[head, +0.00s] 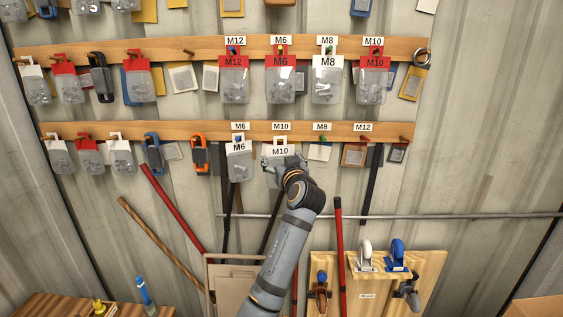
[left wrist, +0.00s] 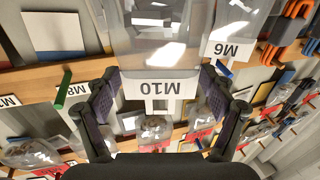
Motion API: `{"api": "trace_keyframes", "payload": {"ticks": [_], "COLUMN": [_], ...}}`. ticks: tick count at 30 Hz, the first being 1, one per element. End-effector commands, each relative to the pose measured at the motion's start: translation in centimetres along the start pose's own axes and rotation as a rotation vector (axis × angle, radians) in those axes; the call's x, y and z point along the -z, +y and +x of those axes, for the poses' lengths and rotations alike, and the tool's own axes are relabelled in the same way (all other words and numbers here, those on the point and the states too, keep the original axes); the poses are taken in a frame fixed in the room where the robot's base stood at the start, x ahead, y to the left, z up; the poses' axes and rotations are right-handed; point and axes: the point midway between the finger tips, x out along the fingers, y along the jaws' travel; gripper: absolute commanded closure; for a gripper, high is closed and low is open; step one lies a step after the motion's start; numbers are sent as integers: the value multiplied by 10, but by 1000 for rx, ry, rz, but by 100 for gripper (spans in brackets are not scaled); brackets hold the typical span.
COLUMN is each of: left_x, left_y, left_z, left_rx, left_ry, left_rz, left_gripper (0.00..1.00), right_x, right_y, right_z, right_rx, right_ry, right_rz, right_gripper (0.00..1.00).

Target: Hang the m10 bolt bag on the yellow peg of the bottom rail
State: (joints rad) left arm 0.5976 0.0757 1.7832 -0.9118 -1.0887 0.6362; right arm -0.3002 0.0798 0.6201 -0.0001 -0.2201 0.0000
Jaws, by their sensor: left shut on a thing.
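The m10 bolt bag (head: 280,153), a clear bag with a white M10 card, is in front of the bottom rail (head: 260,130), below that rail's M10 label. My left gripper (head: 287,163) is shut on it. In the left wrist view the bag's card (left wrist: 158,88) appears upside down between the two fingers (left wrist: 158,80). The yellow peg is not clearly visible behind the bag and card, so I cannot tell whether the bag's hanger is around it. My right gripper is not in view.
An M6 bag (head: 239,160) hangs close to the left. A green peg (left wrist: 69,90) on the M8 side is empty. M12, M6, M8 and M10 bags hang on the rail above. Red bars (head: 338,250) and a wooden board (head: 425,270) stand below.

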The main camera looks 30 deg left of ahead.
Motion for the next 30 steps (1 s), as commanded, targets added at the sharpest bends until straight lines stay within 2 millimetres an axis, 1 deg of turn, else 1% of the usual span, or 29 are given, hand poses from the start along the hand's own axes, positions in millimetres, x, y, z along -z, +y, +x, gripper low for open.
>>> {"api": "trace_keyframes", "payload": {"ticks": [20,24,30], "left_x": [-2,-9,-9], "left_y": [13,15,16], "left_z": [46,54,58], "left_rx": [0,0,0], "left_ry": [1,0,1], "left_rz": [0,-1,-1], "left_gripper": [52,52,52], "right_x": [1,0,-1], "right_y": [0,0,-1], "right_z": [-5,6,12], "right_rx": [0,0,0], "right_ry": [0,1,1], "right_rz": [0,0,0], "right_gripper": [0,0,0]}}
